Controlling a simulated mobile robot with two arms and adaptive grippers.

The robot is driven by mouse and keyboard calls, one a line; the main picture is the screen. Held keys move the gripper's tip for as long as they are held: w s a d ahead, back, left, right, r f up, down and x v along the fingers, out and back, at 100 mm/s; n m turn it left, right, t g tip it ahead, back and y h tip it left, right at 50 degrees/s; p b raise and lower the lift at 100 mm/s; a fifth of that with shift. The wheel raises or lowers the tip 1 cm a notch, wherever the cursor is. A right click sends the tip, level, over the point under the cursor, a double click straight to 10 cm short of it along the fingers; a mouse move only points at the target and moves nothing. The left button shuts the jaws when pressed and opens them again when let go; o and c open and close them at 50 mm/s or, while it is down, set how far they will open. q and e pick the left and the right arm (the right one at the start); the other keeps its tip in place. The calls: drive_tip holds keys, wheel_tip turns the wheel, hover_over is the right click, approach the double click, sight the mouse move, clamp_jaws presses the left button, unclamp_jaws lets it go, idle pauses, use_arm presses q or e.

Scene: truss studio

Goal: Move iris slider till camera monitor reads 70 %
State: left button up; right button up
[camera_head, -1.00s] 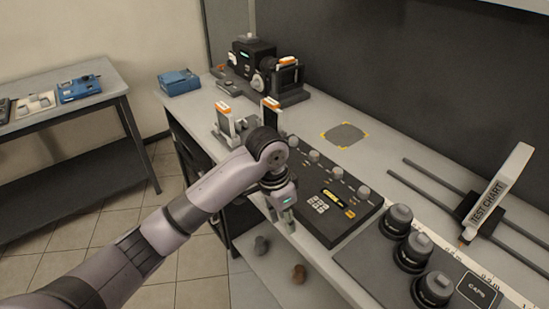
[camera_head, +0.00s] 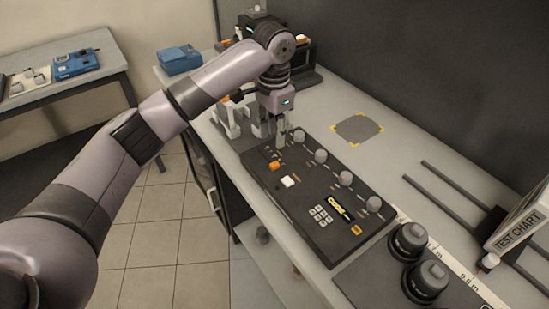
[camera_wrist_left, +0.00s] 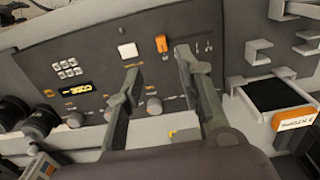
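The dark control panel (camera_head: 309,222) lies on the bench with a row of grey knobs (camera_head: 345,178), an orange switch (camera_head: 275,165), a white square button (camera_head: 288,182), a keypad and a lit yellow display (camera_head: 339,204). I cannot tell which control is the iris slider. My left gripper (camera_head: 281,142) points down over the panel's far end, beside the farthest knob. In the left wrist view its fingers (camera_wrist_left: 157,62) are apart with nothing visible between the tips; the orange switch (camera_wrist_left: 162,43) shows there too. No monitor reading is legible. My right gripper is not in view.
Behind my arm stands camera gear (camera_head: 303,55), partly hidden. White holders (camera_head: 228,122) stand just left of the gripper. A blue box (camera_head: 179,60) sits at the back left. Lenses (camera_head: 408,241) and a test chart (camera_head: 519,228) are at the right. The bench around the grey pad (camera_head: 358,128) is clear.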

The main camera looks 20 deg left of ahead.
sight(274, 163)
use_arm(q)
wheel_tip(274, 163, down, 7)
drive_tip(key=shift+w+a+f+p, duration=0.1)
drive_tip(key=shift+f+p, duration=0.05)
drive_tip(key=shift+p, duration=0.35)
wheel_tip(274, 163, down, 2)
drive_tip(key=shift+f, duration=0.1)
drive_tip(key=shift+w+f, duration=0.1)
drive_tip(key=shift+f, duration=0.3)
drive_tip(key=c, duration=0.5)
clamp_jaws()
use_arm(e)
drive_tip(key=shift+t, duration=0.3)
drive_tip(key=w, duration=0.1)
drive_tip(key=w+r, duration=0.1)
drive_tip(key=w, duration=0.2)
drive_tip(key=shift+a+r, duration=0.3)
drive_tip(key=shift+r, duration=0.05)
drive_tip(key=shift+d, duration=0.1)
